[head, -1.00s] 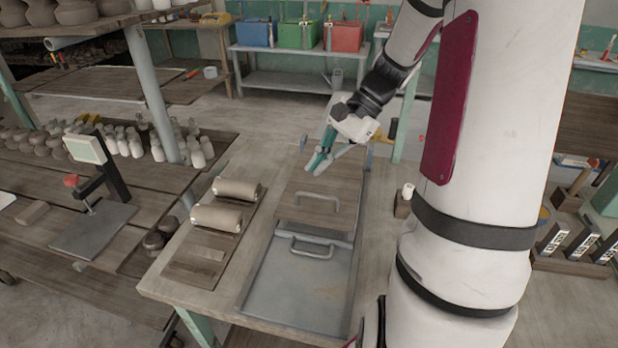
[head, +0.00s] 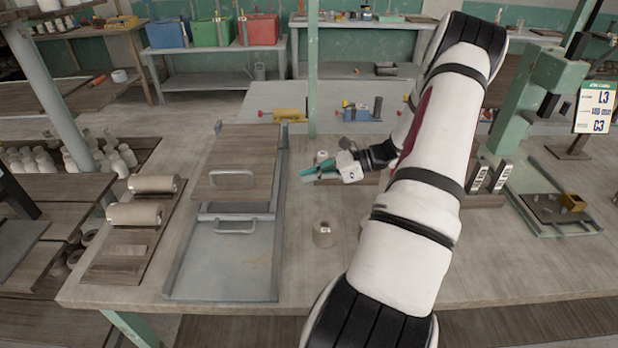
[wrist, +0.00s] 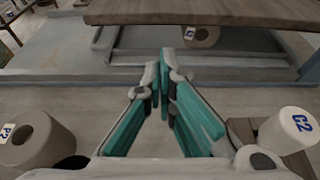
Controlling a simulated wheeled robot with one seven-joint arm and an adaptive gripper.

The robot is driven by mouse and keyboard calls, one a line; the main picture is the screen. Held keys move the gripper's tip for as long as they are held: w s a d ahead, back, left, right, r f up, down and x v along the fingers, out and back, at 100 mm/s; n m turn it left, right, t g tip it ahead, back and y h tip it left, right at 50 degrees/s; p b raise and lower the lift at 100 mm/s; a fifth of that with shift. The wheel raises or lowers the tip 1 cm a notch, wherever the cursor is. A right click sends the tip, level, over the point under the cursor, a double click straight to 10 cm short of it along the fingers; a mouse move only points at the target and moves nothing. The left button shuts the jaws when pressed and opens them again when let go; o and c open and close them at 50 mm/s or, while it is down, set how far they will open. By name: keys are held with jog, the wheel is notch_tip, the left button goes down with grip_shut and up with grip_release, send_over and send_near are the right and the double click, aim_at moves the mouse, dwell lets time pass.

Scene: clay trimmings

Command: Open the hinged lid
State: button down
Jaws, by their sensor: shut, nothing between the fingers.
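The lid is a wooden board (head: 240,150) with a metal loop handle (head: 232,178), over the far part of a shallow grey metal tray (head: 217,265). In the wrist view the board (wrist: 240,12) sits above the tray floor (wrist: 65,50) with a gap beneath; its exact angle is hard to tell. A pale roll (wrist: 200,36) shows under the board. My gripper (head: 308,174) is just right of the tray, apart from the lid. In the wrist view its teal fingers (wrist: 160,76) are closed together and empty. The hinge is not clearly visible.
A roll marked P2 (wrist: 38,140) stands near my gripper; another marked C2 (wrist: 288,130) rests on a wooden block. Two clay cylinders (head: 135,214) lie on a board left of the tray. A green press (head: 535,95) stands right. The table front (head: 330,280) is mostly clear.

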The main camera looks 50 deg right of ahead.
jog(key=x, duration=0.7)
jog(key=shift+w+a+f, duration=0.1)
jog(key=shift+w+a, duration=0.05)
jog(key=shift+w, duration=0.05)
jog(key=shift+p, duration=0.3)
